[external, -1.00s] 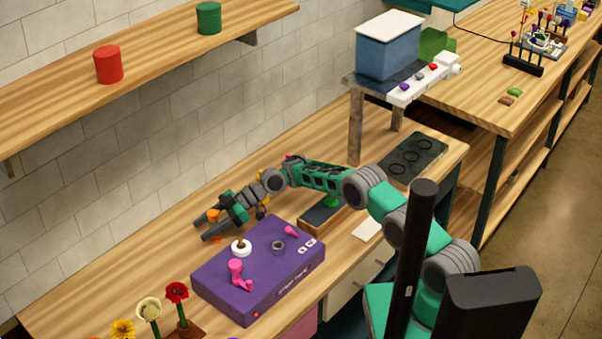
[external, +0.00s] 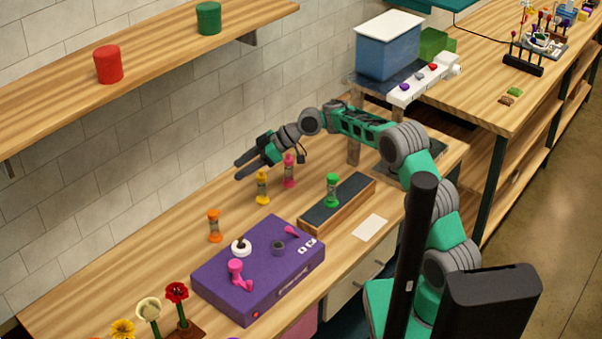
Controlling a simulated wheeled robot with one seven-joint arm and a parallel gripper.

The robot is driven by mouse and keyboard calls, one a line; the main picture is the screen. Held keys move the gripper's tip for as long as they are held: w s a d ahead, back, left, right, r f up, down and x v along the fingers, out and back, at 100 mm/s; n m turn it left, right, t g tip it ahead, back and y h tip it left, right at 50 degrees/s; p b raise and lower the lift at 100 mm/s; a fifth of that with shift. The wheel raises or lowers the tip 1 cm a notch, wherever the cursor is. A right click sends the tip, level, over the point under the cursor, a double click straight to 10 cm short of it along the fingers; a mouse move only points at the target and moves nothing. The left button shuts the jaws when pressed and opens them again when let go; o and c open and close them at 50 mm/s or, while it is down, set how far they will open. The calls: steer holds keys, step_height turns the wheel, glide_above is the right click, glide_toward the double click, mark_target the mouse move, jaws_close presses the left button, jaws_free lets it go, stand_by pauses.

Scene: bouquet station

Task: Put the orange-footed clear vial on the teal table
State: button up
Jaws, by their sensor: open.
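The orange-footed clear vial (external: 214,226) stands upright on the wooden bench, behind the purple box and toward the wall. My gripper (external: 241,169) is open and empty, raised above the bench, up and to the right of the orange vial and apart from it. Its fingers point left. A teal surface (external: 432,4) is cut off by the top edge of the view; I cannot tell whether it is the teal table.
A yellow vial (external: 262,188) and a pink vial (external: 289,171) stand below my gripper. The purple box (external: 250,284) and flowers (external: 177,292) are nearer the front. Bare bench lies left of the orange vial.

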steer(key=d+r+m+t+h, duration=0.2)
steer(key=d+m, duration=0.1)
steer(key=d, duration=0.7)
steer(key=s+d+r+m+t+h, duration=0.1)
steer(key=d+r+m+h, duration=0.15)
steer(key=d, duration=0.75)
steer(key=d+r+m+t+h, duration=0.15)
steer(key=d+m, duration=0.25)
steer(key=d, duration=0.5)
steer(key=s+d+f+m+h, duration=0.2)
steer(key=s+d+f+m, duration=0.1)
steer(key=s+d, duration=0.5)
steer(key=s+d+f+m+h, duration=0.2)
steer(key=s+d+m, duration=0.3)
steer(key=s+d, duration=0.3)
steer(key=d+h, duration=0.1)
steer(key=d, duration=0.3)
steer(key=shift+d+f, duration=0.4)
steer(key=shift+s+m+t, duration=0.1)
steer(key=shift+m+t, duration=0.15)
